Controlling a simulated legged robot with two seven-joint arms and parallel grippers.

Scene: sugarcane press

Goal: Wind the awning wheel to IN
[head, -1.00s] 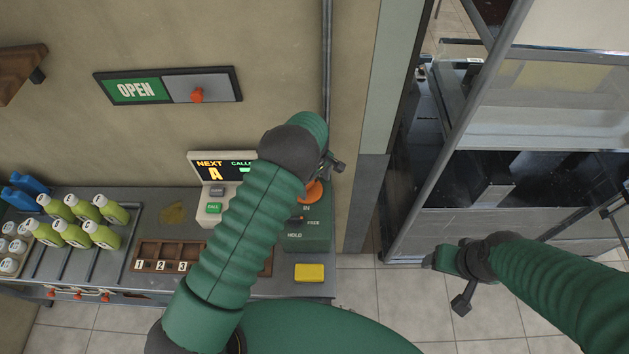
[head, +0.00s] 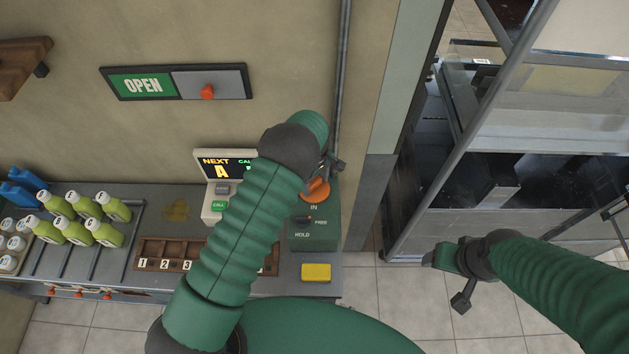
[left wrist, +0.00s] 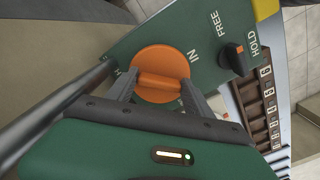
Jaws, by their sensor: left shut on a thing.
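The orange awning wheel (head: 318,192) sits on a green control box (head: 313,238) at the right end of the counter. In the left wrist view the wheel (left wrist: 157,62) is a round disc with a raised bar, beside the word IN. My left gripper (head: 325,170) is shut on this bar, with one finger on each side in the left wrist view (left wrist: 160,88). A black selector knob (left wrist: 238,57) with an orange mark stands by the words FREE and HOLD. My left arm hides part of the box. My right gripper (head: 452,272) hangs empty over the floor; its jaw gap is unclear.
A yellow block (head: 316,272) lies at the box's front. A call display (head: 222,172), a numbered wooden rack (head: 160,252) and several green bottles (head: 75,232) stand to the left. A vertical pipe (head: 343,80) runs beside the wheel. A glass-and-metal frame (head: 480,130) stands right.

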